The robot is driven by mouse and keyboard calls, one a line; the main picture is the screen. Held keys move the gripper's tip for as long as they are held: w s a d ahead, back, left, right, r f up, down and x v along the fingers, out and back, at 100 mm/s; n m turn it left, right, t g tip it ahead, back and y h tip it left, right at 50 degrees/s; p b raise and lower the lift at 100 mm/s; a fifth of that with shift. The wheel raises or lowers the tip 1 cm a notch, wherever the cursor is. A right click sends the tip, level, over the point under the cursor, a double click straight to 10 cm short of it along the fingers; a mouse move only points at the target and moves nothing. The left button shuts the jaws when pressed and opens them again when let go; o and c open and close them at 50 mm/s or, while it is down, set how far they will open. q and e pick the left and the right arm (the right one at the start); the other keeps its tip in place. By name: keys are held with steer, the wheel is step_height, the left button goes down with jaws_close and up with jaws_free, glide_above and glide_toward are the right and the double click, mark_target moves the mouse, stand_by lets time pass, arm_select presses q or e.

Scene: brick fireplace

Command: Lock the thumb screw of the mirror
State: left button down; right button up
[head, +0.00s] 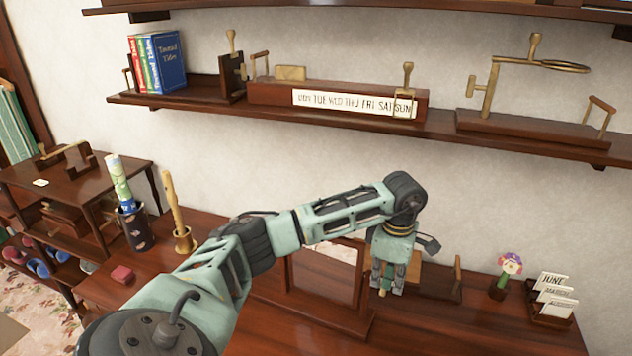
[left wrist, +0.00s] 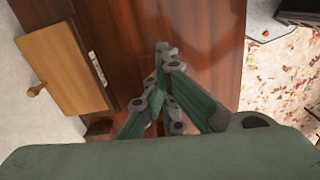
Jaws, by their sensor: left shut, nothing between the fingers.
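The mirror (head: 322,282) stands upright in a dark wooden frame on the desk, in the lower middle of the head view. My left arm passes across its upper part. My left gripper (head: 386,288) points down just right of the frame; its fingers are together and empty. I cannot tell whether it touches the frame. No thumb screw can be made out; the gripper may hide it. In the left wrist view the closed fingertips (left wrist: 166,52) are over dark red-brown wood. My right gripper is not in view.
A wooden stand (head: 440,285) is behind and right of the gripper. A flower pot (head: 498,290) and a card calendar (head: 553,300) stand farther right. Left are a pencil cup (head: 136,230) and a brass holder (head: 184,240). A wall shelf (head: 215,110) runs above. In the left wrist view, a light wooden panel (left wrist: 65,65) with a brass knob lies left.

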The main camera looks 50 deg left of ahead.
arm_select(q)
steer(key=shift+r+p, duration=1.85)
steer(key=shift+r, duration=1.5)
